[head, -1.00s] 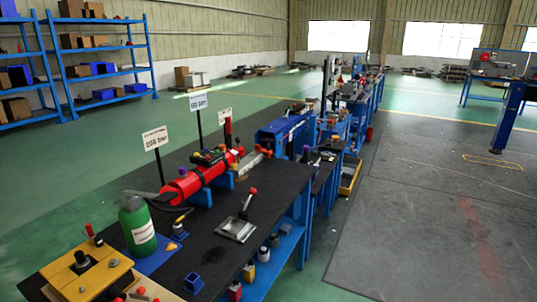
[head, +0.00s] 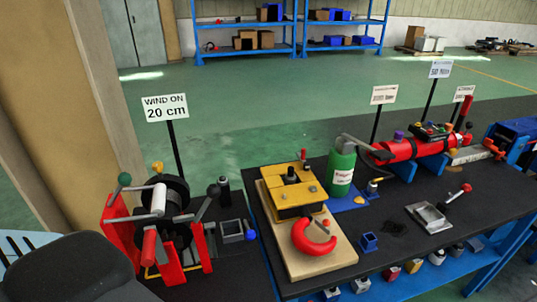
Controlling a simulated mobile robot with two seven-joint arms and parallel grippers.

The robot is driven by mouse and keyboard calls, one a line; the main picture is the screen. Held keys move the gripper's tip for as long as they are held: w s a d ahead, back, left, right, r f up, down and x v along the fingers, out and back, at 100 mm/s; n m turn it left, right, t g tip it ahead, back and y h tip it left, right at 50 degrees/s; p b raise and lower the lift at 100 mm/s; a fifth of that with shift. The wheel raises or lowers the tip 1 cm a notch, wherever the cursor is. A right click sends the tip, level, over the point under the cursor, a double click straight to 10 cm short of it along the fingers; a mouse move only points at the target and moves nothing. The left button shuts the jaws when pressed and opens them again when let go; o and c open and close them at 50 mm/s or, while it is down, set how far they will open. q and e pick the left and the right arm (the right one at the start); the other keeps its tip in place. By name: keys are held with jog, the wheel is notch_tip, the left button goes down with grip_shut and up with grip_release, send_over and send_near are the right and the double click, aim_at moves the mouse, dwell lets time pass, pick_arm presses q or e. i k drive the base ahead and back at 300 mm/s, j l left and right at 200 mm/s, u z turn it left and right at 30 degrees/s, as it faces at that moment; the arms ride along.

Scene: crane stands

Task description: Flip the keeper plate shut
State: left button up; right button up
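I cannot tell for sure which part is the keeper plate. A yellow plate (head: 297,196) with a black knob and a small red-tipped lever lies on a wooden board (head: 335,255). A thick red open ring (head: 312,238) lies in front of it on the board. A winch with red side plates (head: 124,232), a dark drum and several coloured handles stands to the left. A flat metal plate (head: 428,217) with a red-knobbed lever (head: 459,192) lies on the bench to the right. Neither of my grippers is in view.
A green bottle (head: 341,170) stands behind the board. A red cylinder (head: 405,153) lies at the back right. A sign (head: 165,107) reads "WIND ON 20 cm". Small blocks sit on the blue lower shelf (head: 385,288).

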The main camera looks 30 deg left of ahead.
aim_at(301, 156)
jog(key=u, duration=0.7)
jog(key=j+z, duration=0.15)
jog(key=k+l, duration=0.05)
